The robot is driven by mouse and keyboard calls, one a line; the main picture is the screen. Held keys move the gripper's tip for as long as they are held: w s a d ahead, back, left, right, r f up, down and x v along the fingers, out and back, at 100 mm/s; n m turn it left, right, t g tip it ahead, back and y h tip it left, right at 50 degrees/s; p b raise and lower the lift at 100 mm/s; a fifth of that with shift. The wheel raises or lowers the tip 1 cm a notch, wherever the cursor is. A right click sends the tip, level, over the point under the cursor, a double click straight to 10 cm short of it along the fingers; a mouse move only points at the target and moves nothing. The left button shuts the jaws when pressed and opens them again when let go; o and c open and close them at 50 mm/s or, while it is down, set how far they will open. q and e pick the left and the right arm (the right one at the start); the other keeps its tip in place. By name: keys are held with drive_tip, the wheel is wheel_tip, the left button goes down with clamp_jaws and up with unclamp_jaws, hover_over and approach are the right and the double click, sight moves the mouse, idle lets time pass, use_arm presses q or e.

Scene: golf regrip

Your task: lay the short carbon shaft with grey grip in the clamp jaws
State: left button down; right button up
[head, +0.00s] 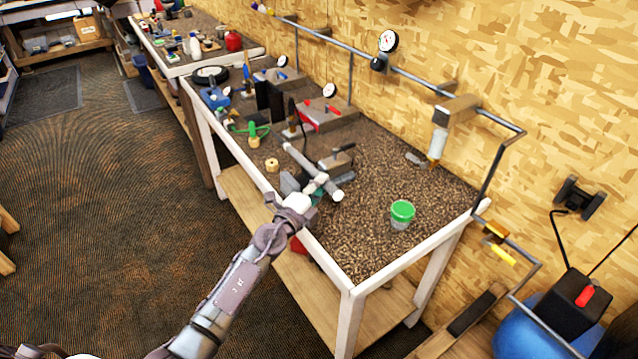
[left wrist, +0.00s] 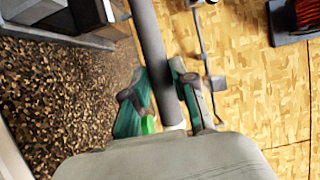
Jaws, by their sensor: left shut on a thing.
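My left gripper (head: 317,188) reaches over the near edge of the workbench. It is shut on the short shaft with grey grip (head: 303,160), a grey cylinder that slants from upper left to lower right above the bench. In the left wrist view the dark grey cylinder (left wrist: 155,50) runs up between the green-padded fingers (left wrist: 165,98). A block-shaped metal fixture with a dark handle, seemingly the clamp (head: 338,163), stands just behind the shaft. Its jaws are partly hidden by the shaft and gripper. Grey blocks (left wrist: 70,20) show at upper left in the wrist view. I cannot tell whether the shaft touches the clamp.
The workbench (head: 365,235) has a speckled top and pale rim. A green-lidded cup (head: 402,214) stands right of the clamp. A tan ring (head: 272,165) and a green-and-brass fitting (head: 254,138) lie left. A metal rail (head: 440,92) runs along the wall. The bench's front right is mostly clear.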

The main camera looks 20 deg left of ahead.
use_arm(q)
wheel_tip(320, 180, down, 8)
drive_tip(key=b, duration=0.6)
drive_tip(key=shift+w+f+b, duration=0.1)
drive_tip(key=shift+f+b, duration=0.2)
drive_tip(key=shift+b, duration=0.15)
drive_tip(key=shift+f, duration=0.3)
idle(0.4)
drive_tip(key=c, duration=0.9)
unclamp_jaws()
drive_tip(key=shift+o, duration=0.2)
drive_tip(key=v, duration=1.2)
